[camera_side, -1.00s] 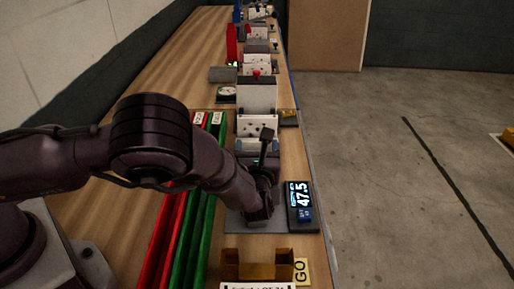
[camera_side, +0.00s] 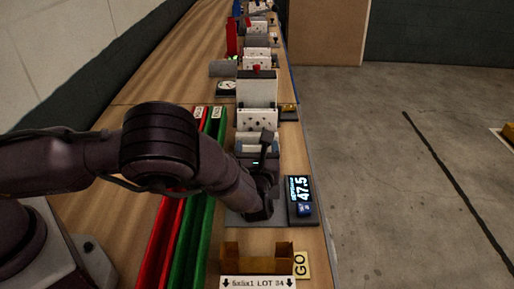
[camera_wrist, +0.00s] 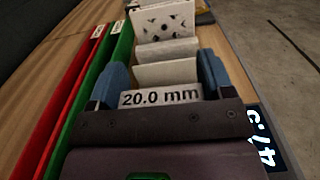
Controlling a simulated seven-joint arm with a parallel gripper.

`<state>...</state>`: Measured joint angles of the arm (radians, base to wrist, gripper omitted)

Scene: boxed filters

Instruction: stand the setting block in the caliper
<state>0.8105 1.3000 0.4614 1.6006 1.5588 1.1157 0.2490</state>
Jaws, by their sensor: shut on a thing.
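The setting block (camera_wrist: 160,97), a pale piece labelled "20.0 mm", sits between the two blue fingers of my gripper (camera_wrist: 163,74) in the wrist view. My gripper is shut on it; it also shows in the side view (camera_side: 257,147), where my wrist hides the block. A grey base plate (camera_side: 270,219) lies under my wrist, beside a dark readout (camera_side: 302,198) showing 47.5. The readout also shows, cut off, in the wrist view (camera_wrist: 266,145). I cannot make out the caliper's jaws, nor whether the block touches anything below.
Red (camera_side: 163,235) and green (camera_side: 195,235) channels run along the left. White perforated panels (camera_side: 257,90) stand in a row beyond my gripper. The bench's right edge is close to the readout.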

